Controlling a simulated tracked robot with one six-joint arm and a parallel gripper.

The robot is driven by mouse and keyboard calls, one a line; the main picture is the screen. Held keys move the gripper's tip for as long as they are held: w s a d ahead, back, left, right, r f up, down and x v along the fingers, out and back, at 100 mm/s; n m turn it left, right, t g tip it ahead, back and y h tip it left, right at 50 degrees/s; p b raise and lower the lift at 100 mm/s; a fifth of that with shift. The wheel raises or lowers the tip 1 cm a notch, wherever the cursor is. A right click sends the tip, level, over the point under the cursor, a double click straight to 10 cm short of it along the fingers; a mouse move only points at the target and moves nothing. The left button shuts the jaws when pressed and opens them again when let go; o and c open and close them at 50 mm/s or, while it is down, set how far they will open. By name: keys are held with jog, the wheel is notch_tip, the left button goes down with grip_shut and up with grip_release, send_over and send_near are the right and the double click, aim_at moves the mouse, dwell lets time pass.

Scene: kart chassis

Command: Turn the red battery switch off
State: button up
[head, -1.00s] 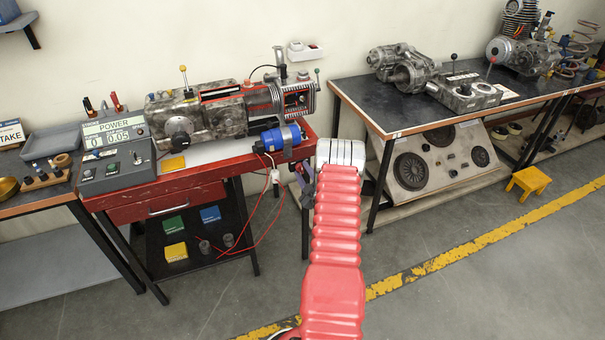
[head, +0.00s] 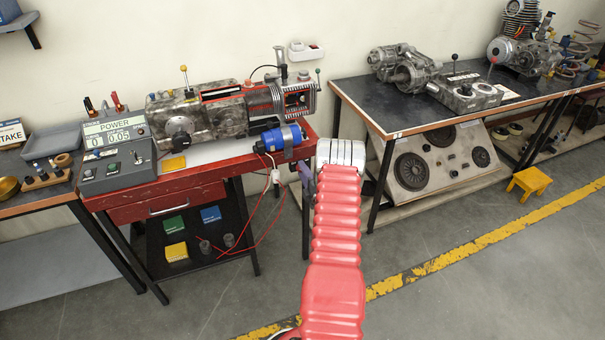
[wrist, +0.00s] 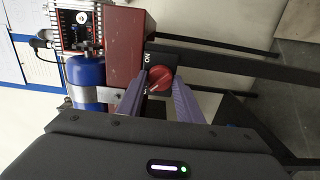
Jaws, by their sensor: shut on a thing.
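The red battery switch (wrist: 160,79) shows in the wrist view, mounted on a dark plate at the end of the red bench. The word ON is printed on the plate just above the knob in the picture. An OFF label is not readable. My gripper (wrist: 159,84) has its two purple fingers on either side of the red knob, shut on it. The knob's ridge looks tilted, but its exact setting is hard to tell. In the head view my gripper (head: 308,182) is mostly hidden behind my arm, and the switch cannot be made out.
The red bench (head: 180,184) carries an engine (head: 215,115), a blue cylinder (head: 281,139) and a power meter (head: 116,150). Red wires (head: 268,228) hang below its right end. A second dark-topped table (head: 370,98) stands close on the right. The floor in front is open.

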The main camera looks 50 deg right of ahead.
jog(key=shift+a+f, duration=0.15)
jog(key=shift+f, duration=0.05)
jog(key=o, duration=1)
jog(key=shift+r, duration=0.1)
jog(key=shift+s, duration=0.1)
jog(key=v, duration=1.3)
jog(key=shift+s+a, duration=0.1)
jog(key=shift+s, duration=0.1)
